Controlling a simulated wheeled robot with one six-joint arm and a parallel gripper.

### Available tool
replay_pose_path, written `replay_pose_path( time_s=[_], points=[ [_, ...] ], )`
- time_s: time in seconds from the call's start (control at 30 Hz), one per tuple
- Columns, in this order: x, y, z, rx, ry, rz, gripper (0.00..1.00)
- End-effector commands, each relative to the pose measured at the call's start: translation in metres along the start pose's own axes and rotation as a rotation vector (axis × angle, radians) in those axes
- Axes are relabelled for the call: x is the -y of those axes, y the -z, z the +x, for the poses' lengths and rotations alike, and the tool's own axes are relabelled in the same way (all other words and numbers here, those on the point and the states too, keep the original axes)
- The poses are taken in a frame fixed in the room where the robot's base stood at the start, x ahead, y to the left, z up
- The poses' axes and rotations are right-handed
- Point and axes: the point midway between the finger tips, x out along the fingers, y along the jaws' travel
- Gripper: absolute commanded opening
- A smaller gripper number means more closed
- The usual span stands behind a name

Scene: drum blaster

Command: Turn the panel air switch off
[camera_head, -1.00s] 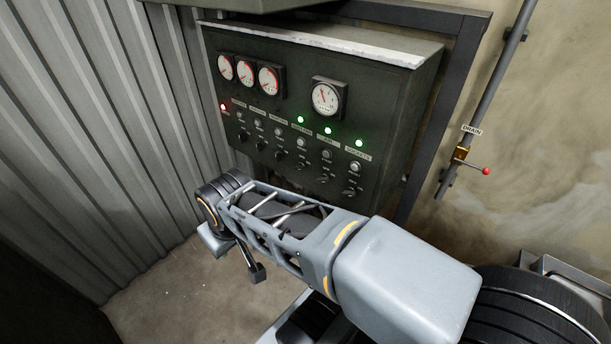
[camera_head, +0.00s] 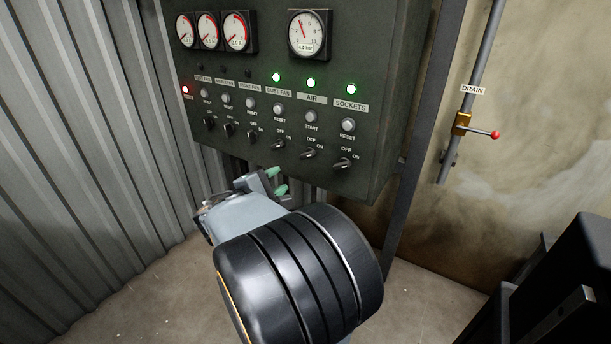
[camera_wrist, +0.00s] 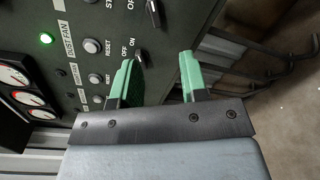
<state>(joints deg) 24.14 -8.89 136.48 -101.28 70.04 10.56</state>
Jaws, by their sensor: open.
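The panel air switch (camera_head: 308,154) is a small dark lever under the AIR label, between the dust fan and sockets switches. Its lever appears to slant up toward ON, and the green lamp (camera_head: 311,83) above the label is lit. In the wrist view the dark lever at the top edge (camera_wrist: 153,12) appears to be the air switch, partly cut off. My gripper (camera_head: 277,180) has green fingertips and is open and empty, below the switch row and slightly left of the air switch. In the wrist view its fingers (camera_wrist: 157,62) stand apart, the left one near the dust fan switch.
The dust fan switch (camera_head: 279,143) and sockets switch (camera_head: 342,163) flank the air switch closely. Gauges (camera_head: 308,34) sit higher on the panel (camera_head: 368,60). A drain pipe with a red-knobbed valve (camera_head: 495,135) runs on the right wall. A corrugated wall (camera_head: 70,150) stands left.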

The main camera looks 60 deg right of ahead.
Motion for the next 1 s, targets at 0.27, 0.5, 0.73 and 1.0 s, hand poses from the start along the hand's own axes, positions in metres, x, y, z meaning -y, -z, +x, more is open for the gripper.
replay_pose_path(
  time_s=[0.27, 0.5, 0.73, 1.0],
  points=[
    [0.0, 0.006, 0.028, 0.018, -0.065, -0.031, 0.4],
    [-0.002, 0.005, 0.075, 0.018, -0.063, -0.031, 0.4],
    [-0.005, 0.004, 0.114, 0.016, -0.063, -0.03, 0.4],
    [-0.008, 0.004, 0.139, 0.014, -0.064, -0.03, 0.4]
  ],
)
